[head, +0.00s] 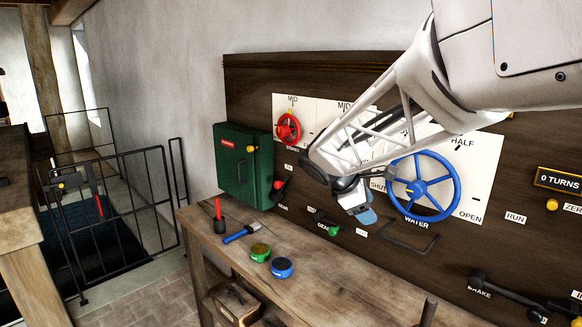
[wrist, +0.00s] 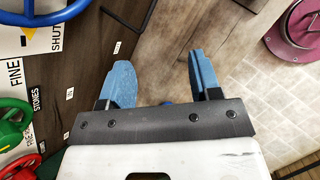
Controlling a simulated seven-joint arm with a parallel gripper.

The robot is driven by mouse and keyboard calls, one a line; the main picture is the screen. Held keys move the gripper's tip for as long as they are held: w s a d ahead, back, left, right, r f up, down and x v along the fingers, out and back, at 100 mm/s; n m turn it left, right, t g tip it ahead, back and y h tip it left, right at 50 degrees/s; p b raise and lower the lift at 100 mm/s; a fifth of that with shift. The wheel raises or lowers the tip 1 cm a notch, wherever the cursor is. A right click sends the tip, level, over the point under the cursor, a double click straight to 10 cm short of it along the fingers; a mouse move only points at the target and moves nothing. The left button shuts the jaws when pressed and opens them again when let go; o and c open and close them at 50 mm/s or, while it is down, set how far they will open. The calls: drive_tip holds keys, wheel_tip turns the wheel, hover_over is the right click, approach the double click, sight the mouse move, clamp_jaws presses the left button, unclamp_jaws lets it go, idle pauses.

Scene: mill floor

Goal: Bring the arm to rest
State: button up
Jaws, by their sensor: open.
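My gripper (head: 362,210) hangs in front of the dark wooden panel, above the workbench and just left of the blue WATER wheel (head: 424,187) in the head view. My arm reaches in from the upper right. In the wrist view, the two blue fingers of my gripper (wrist: 160,75) stand wide apart with nothing held between them. Whether the gripper touches the panel cannot be told; in the wrist view the fingers are clear of the wheels. Part of the panel's white plates is hidden behind my arm.
The workbench (head: 310,293) carries a red-handled tool (head: 219,222), a blue-handled tool (head: 240,233), a green tin (head: 260,252) and a blue tin (head: 282,267). A green cabinet (head: 243,170) and red wheel (head: 289,129) are left on the panel. A BRAKE lever (head: 500,290) juts out at right.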

drive_tip(key=s+f+m+y, duration=0.3)
drive_tip(key=s+m, duration=0.5)
drive_tip(key=s, duration=0.8)
drive_tip(key=s+f+m+y, duration=0.2)
drive_tip(key=s+m, duration=0.6)
drive_tip(key=s, duration=0.8)
drive_tip(key=shift+s+d+f+y, duration=0.25)
drive_tip(key=shift+f+y, duration=0.15)
drive_tip(key=shift+y, duration=0.8)
